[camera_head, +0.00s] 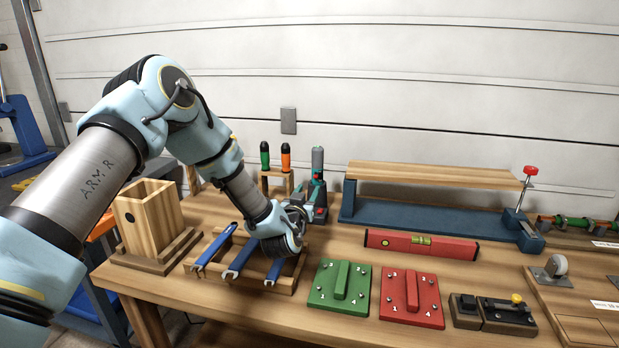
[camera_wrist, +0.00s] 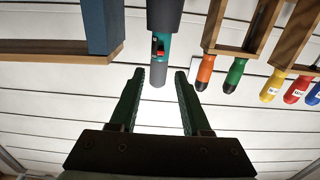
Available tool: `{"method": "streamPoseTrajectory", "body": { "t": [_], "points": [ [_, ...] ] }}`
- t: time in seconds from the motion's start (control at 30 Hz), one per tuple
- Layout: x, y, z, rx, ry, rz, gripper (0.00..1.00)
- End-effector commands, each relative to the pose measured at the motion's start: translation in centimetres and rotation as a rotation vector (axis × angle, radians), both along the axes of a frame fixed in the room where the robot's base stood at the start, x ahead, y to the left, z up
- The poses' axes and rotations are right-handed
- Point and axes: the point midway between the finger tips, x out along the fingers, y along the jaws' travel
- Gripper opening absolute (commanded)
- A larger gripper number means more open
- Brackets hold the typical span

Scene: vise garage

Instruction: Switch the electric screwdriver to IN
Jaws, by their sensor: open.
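The electric screwdriver (camera_head: 318,185) stands upright at the back of the bench, with a grey top and a teal and dark body. In the wrist view, which looks upside down, the screwdriver (camera_wrist: 166,18) comes in from the top edge. A small red switch (camera_wrist: 160,53) shows on its teal part; its IN or OUT setting is too small to read. My gripper (camera_wrist: 160,74) is open and empty, its green fingers pointing toward the screwdriver, whose grey end shows between the tips. Depth is hard to judge. In the head view my wrist partly hides the area.
A wrench rack (camera_head: 222,282) lies under my wrist, a wooden box (camera_head: 150,220) to its left. A stand with green and orange screwdrivers (camera_head: 275,172) is left of the screwdriver. A blue-based fixture (camera_head: 430,215) and red level (camera_head: 420,246) are to its right.

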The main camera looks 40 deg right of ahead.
Motion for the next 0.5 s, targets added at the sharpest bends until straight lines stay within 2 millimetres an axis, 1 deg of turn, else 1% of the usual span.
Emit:
{"method": "streamPoseTrajectory", "body": {
  "t": [0.07,0.3,0.5],
  "points": [
    [0.9,-1.2,0.3,-0.001,-0.001,0.002,0.47],
    [3.2,-4.8,0.2,0.001,0.001,0.002,0.47],
    [4.5,-6.7,0.1,0.002,0.001,0.001,0.47]
  ]
}}
